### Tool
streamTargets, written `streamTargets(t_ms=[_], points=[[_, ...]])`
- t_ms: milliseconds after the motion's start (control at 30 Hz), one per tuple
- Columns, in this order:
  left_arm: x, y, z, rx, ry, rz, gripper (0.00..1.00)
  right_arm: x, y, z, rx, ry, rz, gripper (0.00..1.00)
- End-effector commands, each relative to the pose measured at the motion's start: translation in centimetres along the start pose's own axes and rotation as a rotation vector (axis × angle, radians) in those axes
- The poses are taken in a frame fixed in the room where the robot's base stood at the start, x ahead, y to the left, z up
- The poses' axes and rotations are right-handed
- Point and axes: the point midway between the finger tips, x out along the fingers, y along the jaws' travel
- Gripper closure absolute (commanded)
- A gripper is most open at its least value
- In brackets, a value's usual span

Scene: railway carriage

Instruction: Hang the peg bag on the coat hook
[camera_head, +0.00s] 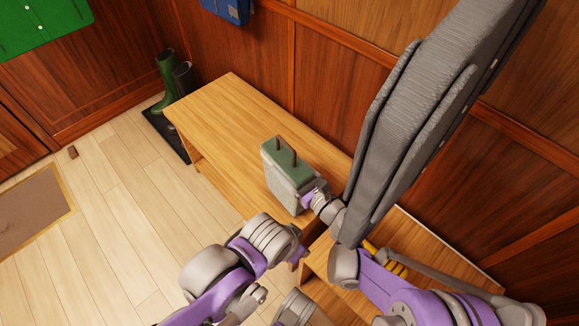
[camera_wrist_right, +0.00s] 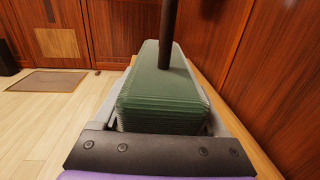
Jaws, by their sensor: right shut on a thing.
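A boxy green bag (camera_head: 280,158) with grey sides and a dark bar handle, which I take to be the peg bag, stands upright over the wooden bench; I cannot tell whether it touches the bench. My right gripper (camera_head: 311,196) is shut on its near right side. In the right wrist view, the bag (camera_wrist_right: 163,90) fills the space between the jaws, with the dark handle rising in front. My left arm comes in from the bottom, its wrist near the bench's front edge; whether its jaws are open is unclear. I cannot make out a coat hook.
The wooden bench (camera_head: 225,110) runs along the panelled wall, clear at its far end. Green boots (camera_head: 166,80) stand on a dark tray. A large grey ribbed thing (camera_head: 415,130) hangs close at the right. Blue (camera_head: 228,9) and green (camera_head: 42,22) items hang on the walls.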

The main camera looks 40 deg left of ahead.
Motion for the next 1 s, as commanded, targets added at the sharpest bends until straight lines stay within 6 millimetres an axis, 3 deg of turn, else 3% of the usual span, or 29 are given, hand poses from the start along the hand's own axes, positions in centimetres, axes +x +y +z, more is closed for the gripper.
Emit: streamTargets(t_ms=[267, 300, 400, 733, 1000], points=[[0.4, 0.0, 0.1, 0.000, 0.000, 0.000, 0.50, 0.0, 0.0, -0.5, 0.001, -0.001, 0.001, 1.00], [0.3, 0.0, 0.1, 0.000, 0.000, 0.000, 0.50, 0.0, 0.0, -0.4, 0.000, 0.000, 0.000, 0.18], [0.3, 0.0, 0.1, 0.000, 0.000, 0.000, 0.50, 0.0, 0.0, -0.4, 0.000, 0.000, 0.000, 0.00], [-0.1, 0.0, 0.0, 0.000, 0.000, 0.000, 0.50, -0.1, 0.0, -0.2, 0.000, 0.000, 0.000, 0.00], [-1.2, 0.0, -0.2, 0.000, 0.002, 0.000, 0.50, -5.0, -0.6, 0.1, 0.000, 0.001, -0.004, 0.00]])
